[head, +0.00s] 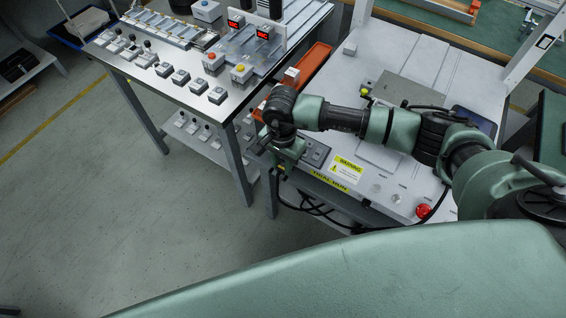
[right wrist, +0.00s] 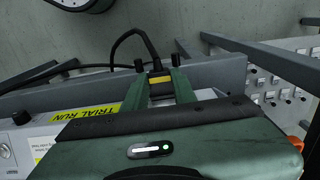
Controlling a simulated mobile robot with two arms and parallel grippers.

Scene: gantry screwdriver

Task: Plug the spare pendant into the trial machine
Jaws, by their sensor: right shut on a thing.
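The trial machine (head: 391,187) is a light grey bench with a yellow TRIAL RUN label (head: 328,182) on its front edge. The label also shows in the right wrist view (right wrist: 98,113). My right gripper (head: 284,166) is at the machine's front left corner. In the right wrist view its fingers are shut on a black plug with a yellow band (right wrist: 160,77). A black cable (right wrist: 122,42) curves away from the plug to the left. I cannot make out the pendant's body or the socket. My left gripper is not in view.
A table (head: 131,66) with several button boxes stands left of the machine, with a narrow gap between them. An orange bin (head: 318,60) lies at the machine's left side. A red button (head: 423,210) is at its front. Black cables hang along the front edge. The floor at left is clear.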

